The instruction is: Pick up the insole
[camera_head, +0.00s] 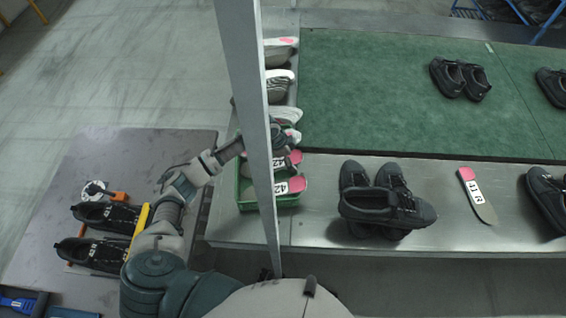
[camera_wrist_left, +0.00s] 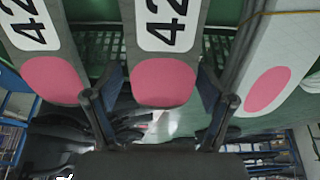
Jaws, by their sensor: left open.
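Grey insoles with pink ends and white "42" labels lie in a green basket (camera_head: 247,190) at the left end of the steel bench; one (camera_head: 290,186) shows near the basket's front. In the left wrist view, a 42 insole (camera_wrist_left: 165,82) sits between my two open fingers, one to each side, with no clear contact. Another 42 insole (camera_wrist_left: 52,78) is left of the fingers, and a pale insole (camera_wrist_left: 268,90) is right of them. My left gripper (camera_head: 287,138) is over the basket, partly hidden by the grey post. My right gripper is not in view.
A grey upright post (camera_head: 250,90) stands before the basket. Black shoes (camera_head: 388,205) and a 41 R insole (camera_head: 477,195) lie on the steel bench (camera_head: 320,230). A green mat (camera_head: 390,100) lies behind. Two shoes (camera_head: 100,215) are on the left table.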

